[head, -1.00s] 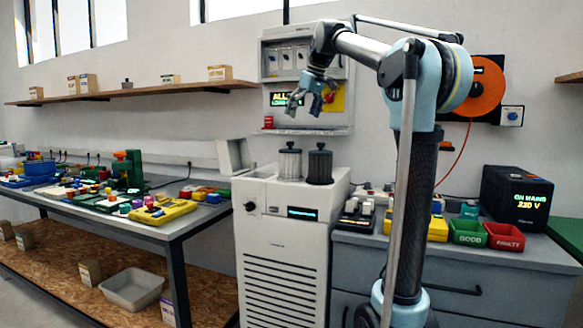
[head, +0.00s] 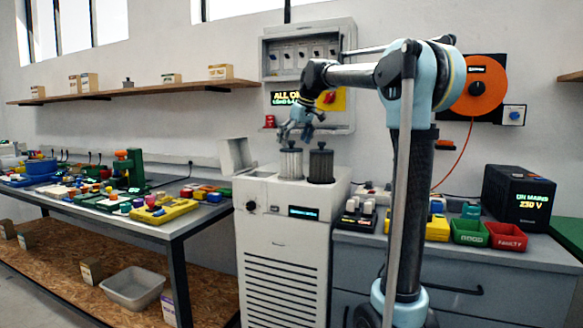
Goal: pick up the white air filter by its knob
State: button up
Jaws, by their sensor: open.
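The white air filter (head: 291,165) is a pale ribbed cylinder with a small knob on top. It stands upright on top of the white cabinet (head: 281,250), left of a dark grey filter (head: 320,166) of like shape. My gripper (head: 294,139) points down just above the white filter, with its fingers spread around or close to the knob. It is open. Whether the fingers touch the knob is too small to tell, and the knob is partly hidden by them.
The cabinet's lid (head: 236,156) stands open on the left. A wall panel (head: 306,75) with switches is behind my gripper. A cluttered table (head: 180,218) is at left. A grey bench (head: 400,262) with a green bin (head: 469,232) and a red bin (head: 506,236) is at right.

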aim_at(290, 148)
jog(key=x, duration=0.4)
jog(key=shift+s+a, duration=0.15)
jog(key=shift+a, duration=0.25)
jog(key=shift+a+f, duration=0.15)
jog(key=shift+f, duration=0.35)
jog(key=c, duration=1.3)
